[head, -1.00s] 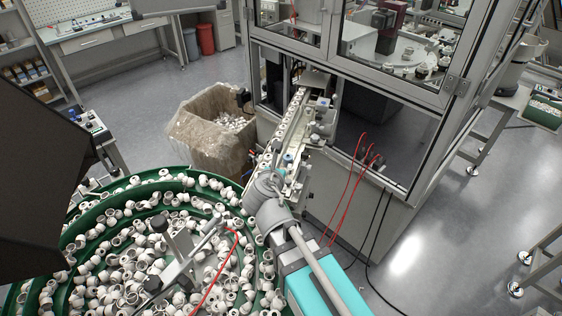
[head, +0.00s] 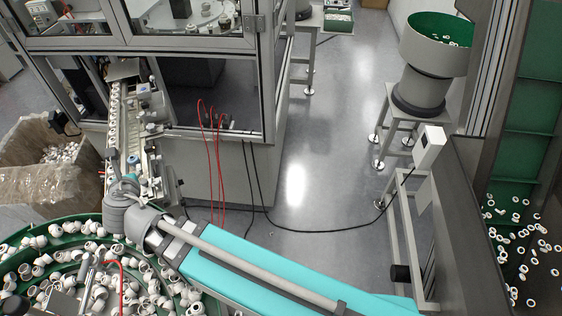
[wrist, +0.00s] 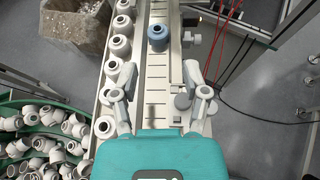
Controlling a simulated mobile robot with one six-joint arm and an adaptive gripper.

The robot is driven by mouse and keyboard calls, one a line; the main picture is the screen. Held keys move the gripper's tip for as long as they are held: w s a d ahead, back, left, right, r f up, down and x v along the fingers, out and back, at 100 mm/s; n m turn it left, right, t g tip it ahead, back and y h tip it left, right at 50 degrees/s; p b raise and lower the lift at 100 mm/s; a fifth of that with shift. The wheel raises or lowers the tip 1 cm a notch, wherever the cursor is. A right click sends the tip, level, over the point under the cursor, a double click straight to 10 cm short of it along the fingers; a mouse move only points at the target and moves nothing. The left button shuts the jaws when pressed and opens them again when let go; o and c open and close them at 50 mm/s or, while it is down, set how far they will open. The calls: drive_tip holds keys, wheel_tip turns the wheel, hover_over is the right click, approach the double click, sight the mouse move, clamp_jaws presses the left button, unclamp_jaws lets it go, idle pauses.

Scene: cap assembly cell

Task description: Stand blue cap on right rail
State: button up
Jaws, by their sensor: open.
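The blue cap (wrist: 157,37), blue-grey with a dark round hole in its top, stands upright on the right rail (wrist: 157,75) in the wrist view. The left rail (wrist: 108,97) beside it carries a row of white caps (wrist: 113,68). My gripper (wrist: 160,82) is open and empty above the rails, its fingers spread to either side of the right rail. The blue cap lies beyond the fingertips, apart from them. In the head view my wrist is over the near end of the rails (head: 133,135); the fingers are not clear there.
A green bowl feeder (head: 60,240) full of white caps lies at the lower left. A lined bin (head: 35,165) stands left of the rails. The framed machine cabinet (head: 205,60) rises behind. Red cables (head: 212,150) hang to the right of the rails. Open floor (head: 310,180) lies further right.

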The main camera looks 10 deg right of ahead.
drive_tip(key=w+d+f+m+g+h, duration=0.2)
drive_tip(key=w+d+m, duration=0.1)
drive_tip(key=d+m, duration=0.4)
drive_tip(key=w+d+f+m+g+h, duration=0.1)
drive_tip(key=w+d+f+m+h, duration=0.15)
drive_tip(key=d+m, duration=0.45)
drive_tip(key=w+d+f+m+g+h, duration=0.15)
drive_tip(key=w+d+m, duration=0.25)
drive_tip(key=d, duration=0.7)
drive_tip(key=s+d+f+m+g+y, duration=0.1)
drive_tip(key=s+d+m+g, duration=0.1)
drive_tip(key=d+m, duration=0.5)
drive_tip(key=s+d+f+m+g, duration=0.2)
drive_tip(key=d+m+g, duration=0.1)
drive_tip(key=d+m, duration=0.4)
drive_tip(key=s+d+f+m+g+y, duration=0.1)
drive_tip(key=s+d+f+m+g, duration=0.1)
drive_tip(key=d+m, duration=0.4)
drive_tip(key=d+g, duration=0.1)
drive_tip(key=d, duration=0.2)
drive_tip(key=shift+s+f+m+y, duration=0.2)
drive_tip(key=shift+m+y, duration=0.1)
drive_tip(key=shift+m, duration=0.1)
drive_tip(key=shift+a+g, duration=0.1)
drive_tip(key=shift+g, duration=0.15)
